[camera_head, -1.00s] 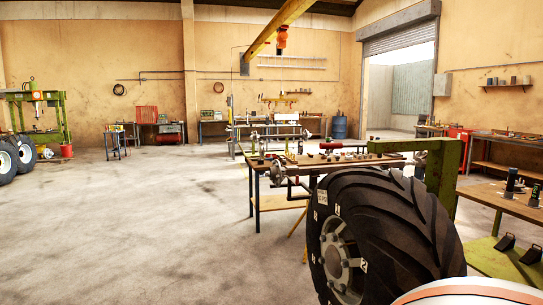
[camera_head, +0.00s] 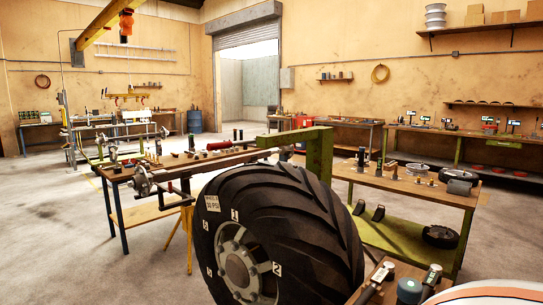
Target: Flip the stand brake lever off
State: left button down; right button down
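A green stand (camera_head: 318,150) rises behind a big black tyre (camera_head: 290,225) with a grey hub (camera_head: 240,265) in the middle foreground. Neither of my grippers is in view.
A bench (camera_head: 405,187) with a green lower shelf stands right of the tyre. A small table (camera_head: 375,285) with bottles is at the bottom right. Another bench (camera_head: 490,140) lines the right wall. A blue barrel (camera_head: 194,121) stands far back. Floor at left (camera_head: 50,240) is clear.

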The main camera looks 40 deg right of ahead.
aim_at(225, 145)
jog(key=i+l+z, duration=0.1)
jog(key=z, duration=0.35)
jog(key=i+z, duration=0.35)
jog(key=z, duration=0.15)
jog(key=i+z, duration=0.2)
jog(key=z, duration=0.25)
jog(key=i+j+z, duration=0.1)
jog(key=i+z, duration=0.2)
jog(key=k, duration=0.05)
